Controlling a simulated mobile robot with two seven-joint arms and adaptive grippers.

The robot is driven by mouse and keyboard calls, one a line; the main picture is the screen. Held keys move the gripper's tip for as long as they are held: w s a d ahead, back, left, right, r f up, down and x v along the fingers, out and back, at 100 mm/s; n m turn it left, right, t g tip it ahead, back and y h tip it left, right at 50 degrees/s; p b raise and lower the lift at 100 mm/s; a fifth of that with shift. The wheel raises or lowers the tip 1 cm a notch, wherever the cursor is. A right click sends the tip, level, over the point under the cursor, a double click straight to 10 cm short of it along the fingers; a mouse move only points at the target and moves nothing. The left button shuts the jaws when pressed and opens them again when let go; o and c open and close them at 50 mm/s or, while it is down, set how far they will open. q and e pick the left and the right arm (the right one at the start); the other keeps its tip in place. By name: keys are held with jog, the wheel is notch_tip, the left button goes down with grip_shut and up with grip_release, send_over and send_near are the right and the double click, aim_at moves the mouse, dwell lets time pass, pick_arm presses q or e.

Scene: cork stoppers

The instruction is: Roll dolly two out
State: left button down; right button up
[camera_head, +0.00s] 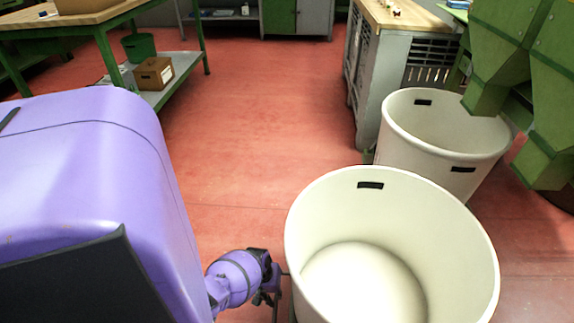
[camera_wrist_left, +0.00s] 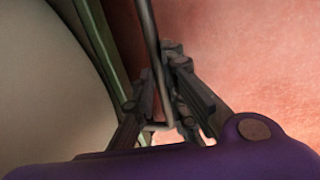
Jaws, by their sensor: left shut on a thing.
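My left gripper (camera_head: 275,284) is beside the left wall of the near cream bin (camera_head: 470,235). In the left wrist view the gripper (camera_wrist_left: 158,68) is shut on a thin grey metal bar (camera_wrist_left: 149,25), which looks like a dolly handle. A green frame rail (camera_wrist_left: 101,45) runs between this bar and the pale bin wall (camera_wrist_left: 45,80). The near bin is empty and upright, with a dark slot near its rim. The dolly's base and wheels are hidden, and no number shows on it. My right gripper is out of view.
A second cream bin (camera_head: 400,140) stands behind and right, below green chutes (camera_head: 552,90). A grey cabinet with a wooden top (camera_head: 385,65) is behind it. A green workbench (camera_head: 100,30) stands at back left. The red floor (camera_head: 250,130) between is clear.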

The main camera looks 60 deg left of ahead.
pick_arm(q)
jog(key=shift+s+a, duration=0.4)
jog(key=shift+s, duration=0.05)
jog(key=c, duration=1.8)
grip_release()
jog(key=shift+r, duration=0.15)
notch_tip(320, 180, up, 12)
jog(key=s+a, duration=0.1)
jog(key=s, duration=0.1)
jog(key=shift+a+f, duration=0.2)
jog(key=shift+f, duration=0.05)
